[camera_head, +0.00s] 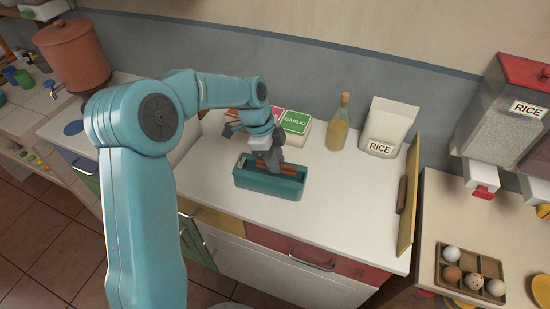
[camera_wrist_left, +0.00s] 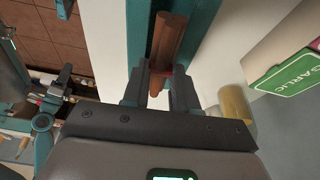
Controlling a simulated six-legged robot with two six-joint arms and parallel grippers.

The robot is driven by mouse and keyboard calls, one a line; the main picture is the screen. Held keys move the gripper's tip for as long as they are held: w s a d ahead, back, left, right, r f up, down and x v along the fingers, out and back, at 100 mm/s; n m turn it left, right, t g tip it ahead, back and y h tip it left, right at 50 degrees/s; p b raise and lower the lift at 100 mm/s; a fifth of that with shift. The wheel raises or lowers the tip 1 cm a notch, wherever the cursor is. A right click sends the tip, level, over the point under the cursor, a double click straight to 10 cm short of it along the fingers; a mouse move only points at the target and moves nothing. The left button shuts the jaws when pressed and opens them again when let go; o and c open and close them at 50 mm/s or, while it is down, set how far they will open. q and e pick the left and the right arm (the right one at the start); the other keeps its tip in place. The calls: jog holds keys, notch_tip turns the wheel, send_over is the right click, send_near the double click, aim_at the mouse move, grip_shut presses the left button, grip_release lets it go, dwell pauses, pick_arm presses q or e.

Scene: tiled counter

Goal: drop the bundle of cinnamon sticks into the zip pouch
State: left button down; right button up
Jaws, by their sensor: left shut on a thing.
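The bundle of cinnamon sticks (camera_wrist_left: 167,42) is brown with a red tie. My left gripper (camera_head: 268,165) is shut on it; in the left wrist view the bundle sits between the two fingers (camera_wrist_left: 160,92). A long teal open-topped container (camera_head: 268,184), which seems to be the zip pouch, stands on the white counter. Its teal side also shows in the left wrist view (camera_wrist_left: 138,35). The gripper points down into its opening, and the brown sticks show at its rim. The gripper hides part of the bundle, so I cannot tell whether it touches the bottom. My right gripper is not in view.
Behind the container stand a green GARLIC box (camera_head: 295,122), an oil bottle (camera_head: 338,125) and a white RICE bag (camera_head: 388,127). A yellow board (camera_head: 410,195) stands at the counter's right end. The counter (camera_head: 345,200) right of the container is clear.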

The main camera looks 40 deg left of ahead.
pick_arm(q)
jog(key=c, duration=0.8)
grip_release()
jog(key=shift+r, duration=0.15)
jog(key=shift+r+p, duration=2.65)
jog(key=shift+r, duration=1.35)
jog(key=shift+f, duration=0.1)
